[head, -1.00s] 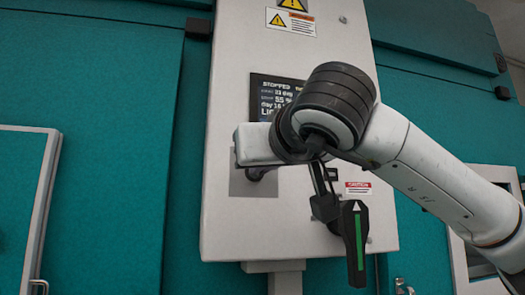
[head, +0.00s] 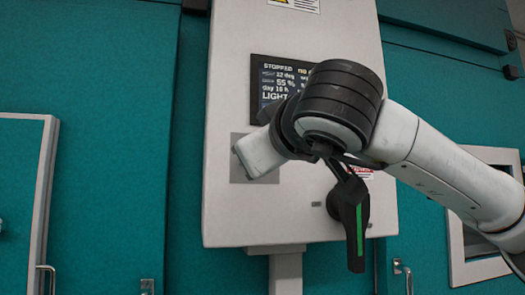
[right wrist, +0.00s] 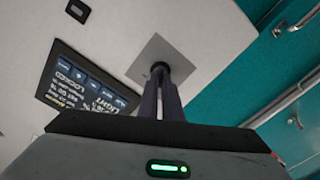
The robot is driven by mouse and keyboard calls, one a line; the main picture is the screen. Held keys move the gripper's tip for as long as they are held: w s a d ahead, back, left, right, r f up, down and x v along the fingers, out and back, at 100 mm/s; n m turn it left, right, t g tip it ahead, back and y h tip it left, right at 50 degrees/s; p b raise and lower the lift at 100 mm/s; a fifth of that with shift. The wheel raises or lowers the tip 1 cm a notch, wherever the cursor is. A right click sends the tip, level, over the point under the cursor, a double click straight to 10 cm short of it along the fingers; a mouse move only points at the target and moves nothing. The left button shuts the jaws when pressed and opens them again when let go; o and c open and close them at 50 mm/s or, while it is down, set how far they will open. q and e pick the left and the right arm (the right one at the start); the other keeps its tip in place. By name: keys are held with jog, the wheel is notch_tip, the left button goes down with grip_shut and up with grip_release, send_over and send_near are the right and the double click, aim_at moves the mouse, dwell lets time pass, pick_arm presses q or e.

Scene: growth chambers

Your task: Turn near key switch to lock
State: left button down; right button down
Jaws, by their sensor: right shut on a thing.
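The near key switch sits on a square grey plate (head: 240,177) low on the pale control cabinet. The plate also shows in the right wrist view (right wrist: 150,52), with the dark round switch (right wrist: 160,66) at its centre. My right gripper (right wrist: 161,82) has its dark fingers together at the switch, closed on its key; they hide most of the key. In the head view the gripper's white body (head: 260,154) is tilted across the plate and hides the switch and fingertips. The key's exact angle cannot be seen. My left gripper is out of view.
Teal chamber walls (head: 110,90) flank the cabinet (head: 225,215). A pale-framed door (head: 45,200) stands at the left.

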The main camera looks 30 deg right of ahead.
jog(key=shift+f, duration=0.1)
jog(key=c, duration=1.9)
grip_release()
jog(key=shift+c, duration=0.2)
jog(key=shift+s, duration=0.1)
jog(key=b+v, duration=0.2)
jog(key=v, duration=0.8)
